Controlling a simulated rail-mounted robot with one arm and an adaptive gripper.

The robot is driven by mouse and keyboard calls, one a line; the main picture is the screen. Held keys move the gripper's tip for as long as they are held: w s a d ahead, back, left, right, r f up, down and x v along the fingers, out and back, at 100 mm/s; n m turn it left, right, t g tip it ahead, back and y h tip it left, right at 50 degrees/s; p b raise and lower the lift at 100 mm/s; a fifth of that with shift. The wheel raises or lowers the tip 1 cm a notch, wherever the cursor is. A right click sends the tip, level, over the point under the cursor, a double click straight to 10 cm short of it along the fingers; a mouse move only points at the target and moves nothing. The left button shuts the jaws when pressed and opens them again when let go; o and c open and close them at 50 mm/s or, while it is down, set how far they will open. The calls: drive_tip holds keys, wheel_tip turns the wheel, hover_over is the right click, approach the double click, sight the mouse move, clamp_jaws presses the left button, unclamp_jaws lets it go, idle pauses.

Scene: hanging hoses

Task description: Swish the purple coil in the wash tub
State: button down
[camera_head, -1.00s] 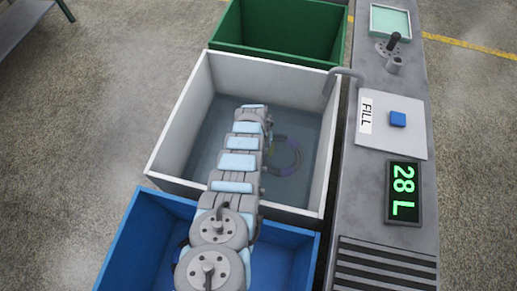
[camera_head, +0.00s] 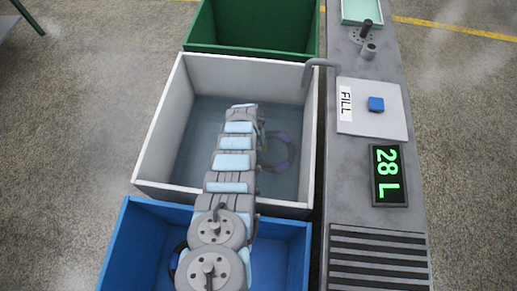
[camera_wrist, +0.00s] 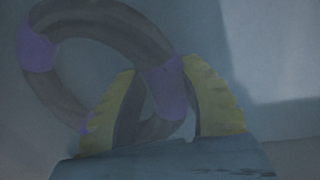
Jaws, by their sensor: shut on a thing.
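The purple coil (camera_head: 278,152) is a dark grey ring with purple bands, under the water in the white wash tub (camera_head: 160,128), right of my arm's end. In the wrist view the coil (camera_wrist: 95,15) looks dim, and one purple-banded part of it lies between the yellow fingers of my gripper (camera_wrist: 160,66). My gripper is shut on the coil there. In the head view my gripper is mostly hidden by the arm and water.
A green bin (camera_head: 204,30) stands behind the tub, and a blue bin (camera_head: 122,240) in front holds a dark hose (camera_head: 176,258). A grey tap (camera_head: 318,63) hangs over the tub's right rim. The counter has a blue FILL button (camera_head: 376,104) and a display (camera_head: 388,174) reading 28 L.

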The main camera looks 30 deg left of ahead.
drive_tip(key=shift+s+a+b, duration=0.35)
drive_tip(key=shift+s+a, duration=0.2)
drive_tip(key=shift+a, duration=0.75)
drive_tip(key=shift+s+a+b, duration=0.4)
drive_tip(key=shift+s+a, duration=0.15)
drive_tip(key=shift+a, duration=0.75)
drive_tip(key=shift+s+a+b, duration=0.35)
drive_tip(key=shift+s+a, duration=0.2)
drive_tip(key=shift+a, duration=0.75)
drive_tip(key=shift+w+d+r+p, duration=0.1)
drive_tip(key=shift+w+d+p, duration=0.25)
drive_tip(key=shift+d, duration=0.35)
drive_tip(key=shift+w+d+p, duration=0.25)
drive_tip(key=shift+w+d, duration=0.05)
drive_tip(key=shift+d, duration=0.4)
drive_tip(key=shift+w+d+p, duration=0.2)
drive_tip(key=shift+w+d, duration=0.15)
drive_tip(key=shift+d, duration=0.6)
drive_tip(key=shift+w+d+p, duration=0.25)
drive_tip(key=shift+w+d, duration=0.15)
drive_tip(key=shift+d, duration=0.5)
drive_tip(key=shift+w+d+p, duration=0.2)
drive_tip(key=shift+w+d, duration=0.15)
drive_tip(key=shift+d, duration=0.6)
wheel_tip(320, 180, up, 44)
drive_tip(key=p, duration=3.7)
drive_tip(key=shift+p, duration=0.4)
